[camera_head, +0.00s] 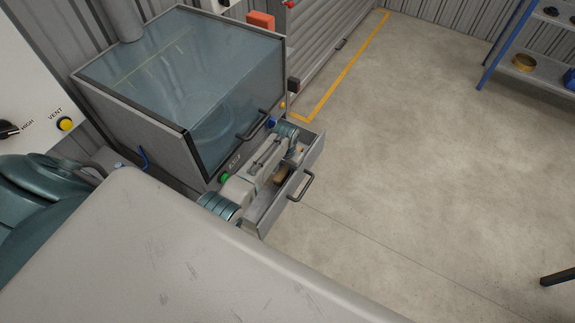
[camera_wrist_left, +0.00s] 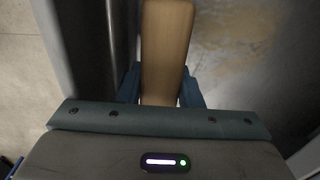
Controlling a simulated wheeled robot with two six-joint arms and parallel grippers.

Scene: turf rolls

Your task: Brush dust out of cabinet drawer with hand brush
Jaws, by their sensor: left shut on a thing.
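In the left wrist view my left gripper (camera_wrist_left: 162,92) is shut on the wooden handle of the hand brush (camera_wrist_left: 167,45). The brush's wood also shows as a small brown patch within the drawer (camera_head: 281,175). Its bristles are hidden. Brownish dust or staining (camera_wrist_left: 238,38) shows on the surface right of the brush. My right gripper is in neither view.
A wall panel with a yellow VENT button (camera_head: 65,124) stands at the left. A blue shelf rack (camera_head: 540,68) is at the far right. The concrete floor (camera_head: 420,160) right of the drawer is clear. A dark bar (camera_head: 558,276) shows at the right edge.

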